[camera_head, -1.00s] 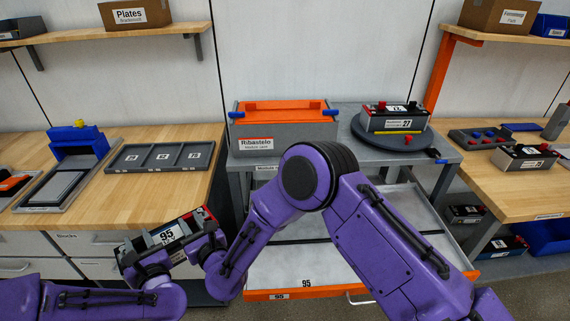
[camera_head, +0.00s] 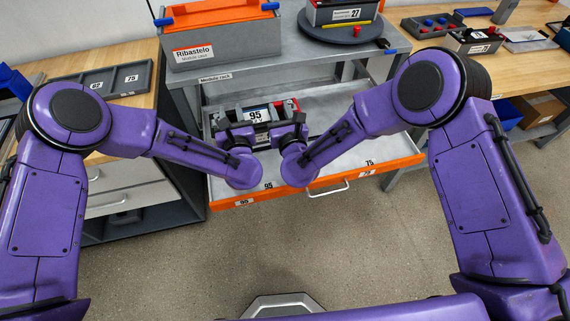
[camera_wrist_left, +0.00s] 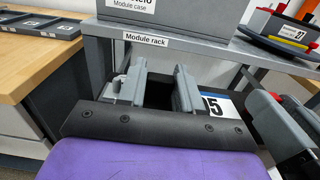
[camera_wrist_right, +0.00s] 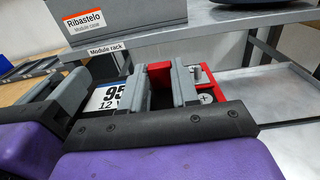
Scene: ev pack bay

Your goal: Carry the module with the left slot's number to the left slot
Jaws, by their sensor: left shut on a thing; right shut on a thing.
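The module marked 95 (camera_head: 257,115) is dark with a white label and a red end at the right. My left gripper (camera_head: 232,124) is shut on its left end and my right gripper (camera_head: 291,121) on its right end. The module appears level over the back of the pulled-out drawer's left slot (camera_head: 222,187), which carries 95 labels on its front. The grippers hide its underside, so I cannot tell its height over the slot. The label also shows in the left wrist view (camera_wrist_left: 216,104) and right wrist view (camera_wrist_right: 112,97).
The drawer's right slot (camera_head: 375,141) is marked 75 and looks empty. The grey Ribastelo case (camera_head: 222,52) stands on the module rack above, beside a turntable (camera_head: 340,28) bearing a module marked 27 (camera_head: 345,13). A wooden bench (camera_head: 128,112) is at left.

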